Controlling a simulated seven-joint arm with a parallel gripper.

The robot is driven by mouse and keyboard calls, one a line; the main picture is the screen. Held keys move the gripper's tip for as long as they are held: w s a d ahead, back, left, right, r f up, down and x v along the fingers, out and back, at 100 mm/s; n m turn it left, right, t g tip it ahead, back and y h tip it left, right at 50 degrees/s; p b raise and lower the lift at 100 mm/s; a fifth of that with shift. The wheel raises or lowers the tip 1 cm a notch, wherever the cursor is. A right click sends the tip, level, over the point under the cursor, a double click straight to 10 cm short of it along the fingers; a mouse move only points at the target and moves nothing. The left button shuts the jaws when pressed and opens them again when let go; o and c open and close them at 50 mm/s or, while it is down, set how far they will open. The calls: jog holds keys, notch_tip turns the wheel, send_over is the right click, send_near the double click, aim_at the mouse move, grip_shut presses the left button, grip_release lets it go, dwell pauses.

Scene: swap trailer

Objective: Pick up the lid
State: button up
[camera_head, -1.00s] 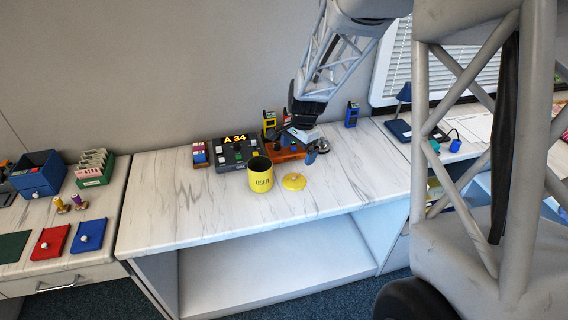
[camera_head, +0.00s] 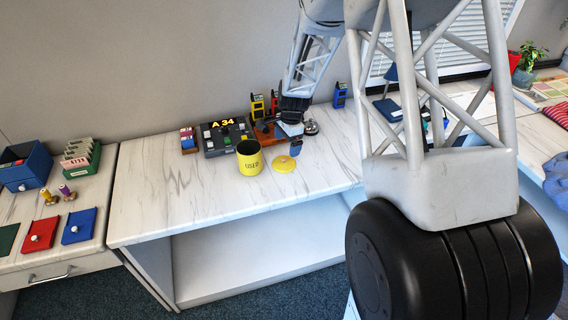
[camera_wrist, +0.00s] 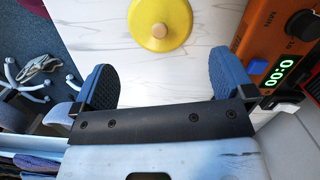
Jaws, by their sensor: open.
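The yellow lid (camera_head: 284,163) lies flat on the white marbled counter, just right of the yellow canister marked USED (camera_head: 250,158). In the wrist view the lid (camera_wrist: 172,22) is a round yellow disc with a tan knob in its middle, partly cut off by the top edge. My gripper (camera_wrist: 163,82) is open and empty, its two blue pads apart. The lid is beyond the fingertips, roughly centred between them, and not touched. In the head view my gripper (camera_head: 296,140) is above the counter behind the lid. The canister is upright with its top open.
An orange timer box (camera_wrist: 280,45) with a green display stands close to my right finger. A dark keypad device showing A 34 (camera_head: 224,136) is behind the canister. A blue device (camera_head: 340,94) stands at the back right. The counter's front left (camera_head: 165,205) is clear.

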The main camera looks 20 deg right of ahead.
aim_at(284, 158)
jog(key=shift+a+f, duration=0.15)
jog(key=shift+f, duration=1.05)
jog(key=shift+s+a+f, duration=0.1)
jog(key=shift+a+f, duration=0.05)
jog(key=shift+f, duration=0.7)
jog(key=shift+a+f, duration=0.2)
jog(key=shift+f, duration=0.7)
jog(key=shift+s+a+f, duration=0.1)
jog(key=shift+a+f, duration=0.05)
jog(key=shift+f, duration=0.7)
jog(key=c, duration=1.1)
jog(key=shift+o, duration=0.2)
